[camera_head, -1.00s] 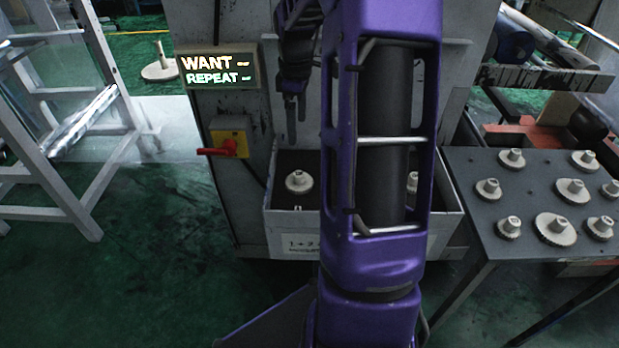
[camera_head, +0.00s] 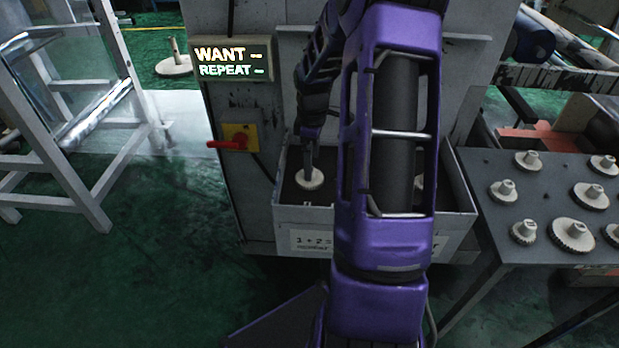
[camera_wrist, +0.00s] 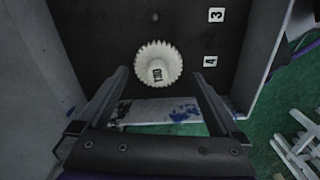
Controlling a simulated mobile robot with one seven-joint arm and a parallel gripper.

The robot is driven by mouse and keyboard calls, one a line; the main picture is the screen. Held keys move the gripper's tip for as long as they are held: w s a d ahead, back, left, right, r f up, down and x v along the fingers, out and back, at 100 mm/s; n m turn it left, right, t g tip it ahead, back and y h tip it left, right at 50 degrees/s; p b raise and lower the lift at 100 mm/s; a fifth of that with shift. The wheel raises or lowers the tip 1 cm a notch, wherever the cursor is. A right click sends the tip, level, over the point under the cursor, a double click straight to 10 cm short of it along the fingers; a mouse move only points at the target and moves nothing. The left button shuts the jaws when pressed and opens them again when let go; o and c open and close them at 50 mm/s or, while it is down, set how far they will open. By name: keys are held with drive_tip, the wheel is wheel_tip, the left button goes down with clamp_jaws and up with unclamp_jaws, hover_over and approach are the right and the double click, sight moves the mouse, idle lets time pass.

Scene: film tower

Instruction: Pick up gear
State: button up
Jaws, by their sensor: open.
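A pale toothed gear (camera_head: 309,179) with a raised hub lies in the left part of a grey open-topped bin (camera_head: 304,216). In the wrist view the gear (camera_wrist: 158,63) shows from above, with a dark mark on its hub, on a dark floor with number labels 3 and 4. My gripper (camera_head: 307,166) points down over this gear. In the wrist view my gripper (camera_wrist: 163,78) is open, with its two fingers apart on either side of the gear's lower part. Nothing is held. Whether the fingertips reach the gear's height I cannot tell.
My arm hides the bin's middle and most of a second gear (camera_head: 418,183). A dark table (camera_head: 545,207) at the right carries several gears. A lit sign (camera_head: 232,61) reads WANT and REPEAT. A red-handled switch (camera_head: 236,141) is left of the bin; a white frame (camera_head: 72,165) stands far left.

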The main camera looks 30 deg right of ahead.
drive_tip(key=f, duration=0.4)
drive_tip(key=shift+w+f+b, duration=0.2)
drive_tip(key=shift+w+b, duration=0.05)
drive_tip(key=shift+b, duration=0.1)
drive_tip(key=c, duration=1.2)
drive_tip(key=shift+r, duration=0.15)
